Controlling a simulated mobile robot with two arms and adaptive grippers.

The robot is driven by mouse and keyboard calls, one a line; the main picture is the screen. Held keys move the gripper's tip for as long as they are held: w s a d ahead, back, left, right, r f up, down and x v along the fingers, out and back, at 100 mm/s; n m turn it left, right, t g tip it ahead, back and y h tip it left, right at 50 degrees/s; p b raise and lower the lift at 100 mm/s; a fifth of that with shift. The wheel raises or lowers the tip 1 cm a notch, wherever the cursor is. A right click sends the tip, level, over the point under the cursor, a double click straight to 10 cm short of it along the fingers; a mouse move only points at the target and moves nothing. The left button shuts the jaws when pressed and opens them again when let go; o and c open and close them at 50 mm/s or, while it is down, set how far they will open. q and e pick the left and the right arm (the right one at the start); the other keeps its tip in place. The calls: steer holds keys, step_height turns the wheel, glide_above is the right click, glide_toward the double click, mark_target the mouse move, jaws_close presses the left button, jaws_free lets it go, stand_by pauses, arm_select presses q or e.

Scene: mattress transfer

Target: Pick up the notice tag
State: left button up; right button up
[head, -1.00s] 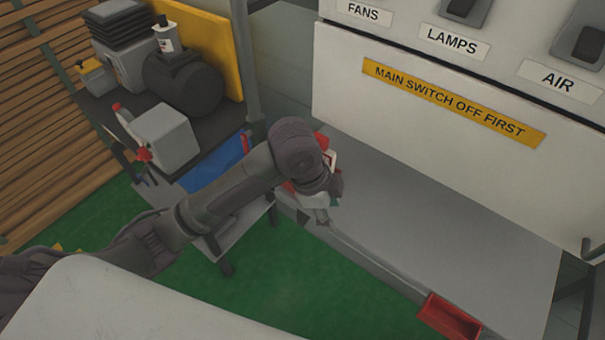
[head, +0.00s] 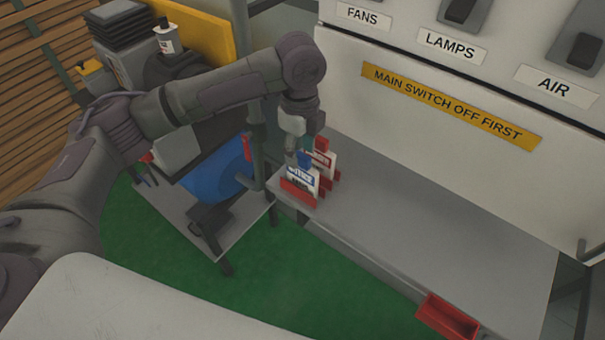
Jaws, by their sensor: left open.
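The notice tag (head: 302,176), white with a blue header band, stands in a red holder (head: 298,192) at the left end of the grey shelf. A blue piece shows at its top. A second tag (head: 321,160) with a red header stands just behind and to the right, in a red holder too. My left gripper (head: 303,152) points down right above the notice tag. It is open; the fingertips are small and partly overlap the tags, so I cannot tell whether they touch. My right gripper is not in view.
The grey shelf (head: 430,230) is clear to the right of the tags. A red bin (head: 448,317) is at its front edge. A switch panel with a yellow sign (head: 450,105) rises behind. A cart with a blue item (head: 215,182) stands left.

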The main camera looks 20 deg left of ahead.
mark_target(303, 173)
arm_select(q)
step_height(303, 173, down, 2)
steer(key=f, duration=0.1)
steer(key=f+p, duration=0.1)
steer(key=f, duration=0.1)
steer(key=f+p, duration=0.1)
steer(key=shift+d+f, duration=0.25)
steer(key=shift+f, duration=0.6)
jaws_close()
